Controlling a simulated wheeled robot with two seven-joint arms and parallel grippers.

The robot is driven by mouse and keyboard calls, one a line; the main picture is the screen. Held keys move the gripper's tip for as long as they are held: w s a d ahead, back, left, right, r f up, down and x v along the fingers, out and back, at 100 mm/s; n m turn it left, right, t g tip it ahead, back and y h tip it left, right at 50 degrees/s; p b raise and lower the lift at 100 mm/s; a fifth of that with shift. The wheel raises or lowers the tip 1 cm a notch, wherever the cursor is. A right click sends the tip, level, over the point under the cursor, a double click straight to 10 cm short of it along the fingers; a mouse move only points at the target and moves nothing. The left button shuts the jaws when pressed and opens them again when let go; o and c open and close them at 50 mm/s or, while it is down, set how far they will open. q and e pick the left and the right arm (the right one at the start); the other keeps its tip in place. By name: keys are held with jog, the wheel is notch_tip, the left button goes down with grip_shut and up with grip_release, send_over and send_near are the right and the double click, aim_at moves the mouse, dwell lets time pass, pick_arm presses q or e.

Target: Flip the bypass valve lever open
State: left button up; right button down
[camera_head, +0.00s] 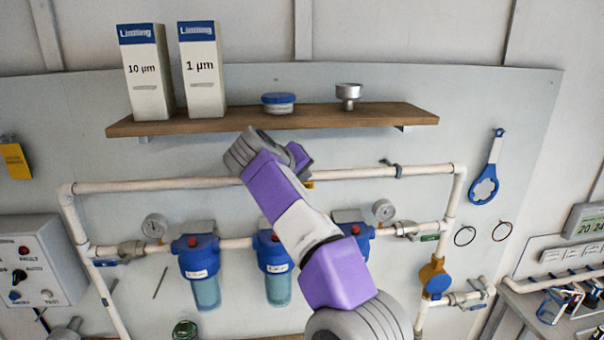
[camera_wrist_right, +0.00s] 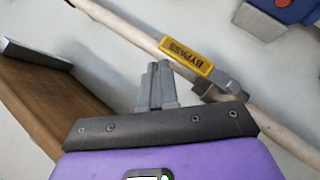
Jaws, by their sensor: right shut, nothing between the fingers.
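The bypass valve lever (camera_wrist_right: 187,57) has a yellow sleeve marked BYPASS in the right wrist view. It runs roughly along the white pipe (camera_wrist_right: 120,38), next to the grey valve body (camera_wrist_right: 222,92). In the head view only a small yellow bit of the lever (camera_head: 308,185) shows beside my arm, under the upper pipe. My right gripper (camera_wrist_right: 156,88) is shut and empty, its fingertips close beside the lever's yellow sleeve; I cannot tell whether they touch. In the head view my right arm hides most of the valve and the fingertips. My left gripper is not in view.
A wooden shelf (camera_head: 225,121) with two boxes, a blue-lidded jar (camera_head: 278,103) and a metal fitting (camera_head: 348,95) juts out above the pipe. Blue filter housings (camera_head: 199,260) hang below. A control box (camera_head: 38,265) is at left, a blue wrench (camera_head: 486,178) at right.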

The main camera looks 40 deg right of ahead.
jog(key=s+a+r+p, duration=0.2)
jog(key=s+a+r, duration=0.2)
jog(key=r, duration=0.6)
jog(key=shift+s+a+r+p, duration=0.2)
jog(key=shift+s+p, duration=0.15)
jog(key=shift+s, duration=0.55)
